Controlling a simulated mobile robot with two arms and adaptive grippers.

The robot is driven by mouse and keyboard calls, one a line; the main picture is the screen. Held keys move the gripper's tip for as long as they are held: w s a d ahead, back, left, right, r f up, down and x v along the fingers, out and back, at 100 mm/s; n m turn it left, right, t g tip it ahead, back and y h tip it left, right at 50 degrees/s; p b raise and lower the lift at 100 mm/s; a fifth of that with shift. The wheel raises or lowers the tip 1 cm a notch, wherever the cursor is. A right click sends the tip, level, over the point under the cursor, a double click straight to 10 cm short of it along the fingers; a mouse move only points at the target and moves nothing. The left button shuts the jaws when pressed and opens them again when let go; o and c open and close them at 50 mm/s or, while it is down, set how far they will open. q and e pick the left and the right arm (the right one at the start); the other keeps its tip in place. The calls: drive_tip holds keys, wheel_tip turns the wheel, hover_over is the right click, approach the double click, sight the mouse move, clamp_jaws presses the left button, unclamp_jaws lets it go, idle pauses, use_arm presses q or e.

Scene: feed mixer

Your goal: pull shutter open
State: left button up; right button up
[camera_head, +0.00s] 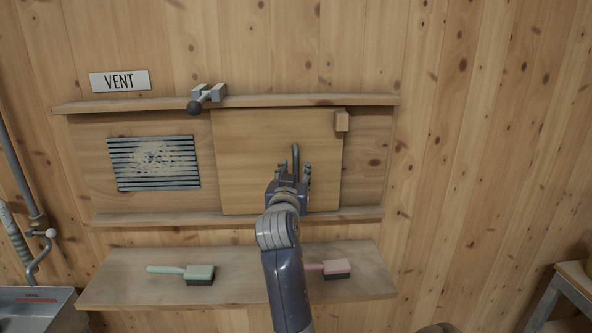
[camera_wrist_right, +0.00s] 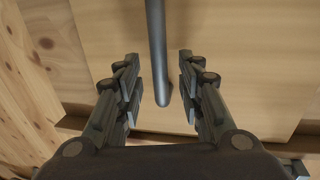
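The shutter (camera_head: 240,150) is a plain light wooden panel between an upper and a lower rail. It stands right of a slatted vent (camera_head: 154,163), which is uncovered and has a pale dusty patch. A grey bar handle (camera_head: 295,155) is on the shutter; it also shows in the right wrist view (camera_wrist_right: 156,50). My right gripper (camera_head: 291,180) is at the handle. In the right wrist view its fingers (camera_wrist_right: 160,88) are apart on either side of the bar, with a gap on both sides. The gripper hides the handle's lower part in the head view. My left gripper is not in view.
A latch with a dark ball knob (camera_head: 203,98) sits on the upper rail (camera_head: 290,100). A small wooden block (camera_head: 342,121) is at the shutter's top right corner. A green brush (camera_head: 190,273) and a pink brush (camera_head: 331,268) lie on the shelf (camera_head: 235,288) below.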

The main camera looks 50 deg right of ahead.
drive_tip(key=v, duration=0.9)
drive_tip(key=shift+r, duration=0.1)
